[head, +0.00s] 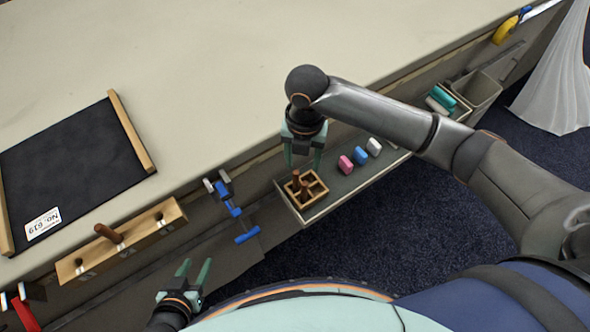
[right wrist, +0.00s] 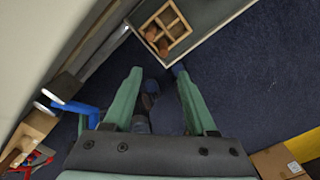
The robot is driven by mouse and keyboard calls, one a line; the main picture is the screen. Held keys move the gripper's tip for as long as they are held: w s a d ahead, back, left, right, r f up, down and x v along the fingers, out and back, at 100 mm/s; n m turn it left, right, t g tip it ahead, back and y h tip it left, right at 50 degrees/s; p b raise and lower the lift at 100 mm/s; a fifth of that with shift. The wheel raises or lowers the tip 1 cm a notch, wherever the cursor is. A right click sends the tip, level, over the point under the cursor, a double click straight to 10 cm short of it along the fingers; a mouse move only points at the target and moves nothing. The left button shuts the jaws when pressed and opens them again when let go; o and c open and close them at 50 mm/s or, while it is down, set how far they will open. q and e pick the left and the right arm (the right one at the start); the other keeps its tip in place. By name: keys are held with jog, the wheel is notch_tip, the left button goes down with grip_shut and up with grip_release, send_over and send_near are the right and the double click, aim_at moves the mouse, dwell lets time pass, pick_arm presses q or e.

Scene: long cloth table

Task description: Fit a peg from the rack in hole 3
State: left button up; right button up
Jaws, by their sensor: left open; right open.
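The rack (head: 318,181) is a small wooden grid with square compartments on a grey ledge along the table's front. Two brown pegs (head: 296,180) stand in it; the rack (right wrist: 178,13) and pegs (right wrist: 151,33) also show in the right wrist view. My right gripper (head: 303,163) is open and empty, pointing down just above and behind the rack. The wooden hole block (head: 140,230) is at the lower left. A brown peg (head: 106,233) projects from its middle hole; the hole labels are too small to read. My left gripper (head: 184,278) is open and empty, right of the block.
A black board (head: 75,165) lies on the table. A grey bin (head: 480,90) is farther right.

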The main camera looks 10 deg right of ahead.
aim_at(305, 183)
jog(key=f, duration=0.6)
jog(key=shift+s+d+f, duration=0.1)
jog(key=shift+s, duration=0.1)
jog(key=shift+w+d+f, duration=0.1)
jog(key=shift+d+f, duration=0.05)
jog(key=shift+f, duration=1.35)
jog(key=shift+w+d+f, duration=0.1)
jog(key=shift+f, duration=1.4)
jog(key=shift+c, duration=0.4)
grip_shut()
